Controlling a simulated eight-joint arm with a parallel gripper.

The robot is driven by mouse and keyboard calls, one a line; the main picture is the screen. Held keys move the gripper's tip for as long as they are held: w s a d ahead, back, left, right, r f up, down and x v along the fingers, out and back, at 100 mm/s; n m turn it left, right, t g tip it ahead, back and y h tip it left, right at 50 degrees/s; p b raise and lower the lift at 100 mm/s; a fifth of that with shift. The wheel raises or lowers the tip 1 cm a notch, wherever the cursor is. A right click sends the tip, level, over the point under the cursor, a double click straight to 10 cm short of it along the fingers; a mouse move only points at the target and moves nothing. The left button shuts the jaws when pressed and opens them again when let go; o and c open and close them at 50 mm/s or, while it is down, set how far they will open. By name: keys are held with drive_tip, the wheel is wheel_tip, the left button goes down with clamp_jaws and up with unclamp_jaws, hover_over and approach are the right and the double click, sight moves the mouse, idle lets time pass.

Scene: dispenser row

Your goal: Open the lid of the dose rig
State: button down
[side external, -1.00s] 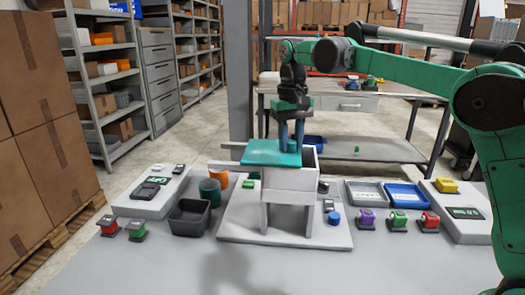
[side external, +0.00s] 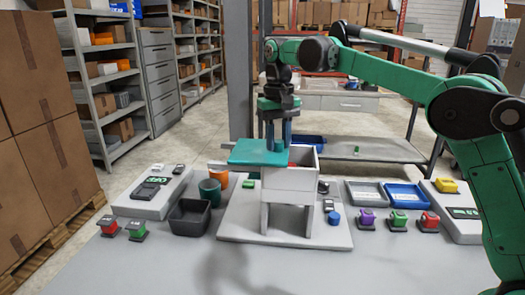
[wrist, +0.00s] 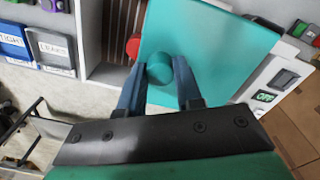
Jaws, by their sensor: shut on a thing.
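The dose rig is a white box on legs (side external: 290,182), standing on a pale base plate. Its teal lid (side external: 250,153) lies flat across the top and is shifted to the left, so the right part of the box is uncovered. In the wrist view the teal lid (wrist: 205,40) carries a round teal knob (wrist: 160,70). My gripper (side external: 278,142) points down over the lid; in the wrist view its two blue fingers (wrist: 160,82) are shut on the knob from both sides.
A dark grey bin (side external: 190,217) and a green cup (side external: 210,192) stand left of the rig. A grey tray (side external: 366,194) and a blue tray (side external: 406,196) lie to the right, behind small coloured blocks (side external: 398,219). The front of the table is clear.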

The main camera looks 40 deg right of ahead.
sight(261, 149)
drive_tip(key=shift+w+a, duration=1.35)
drive_tip(key=shift+w, duration=0.05)
drive_tip(key=c, duration=0.6)
unclamp_jaws()
drive_tip(key=shift+o, duration=0.2)
drive_tip(key=shift+s, duration=0.1)
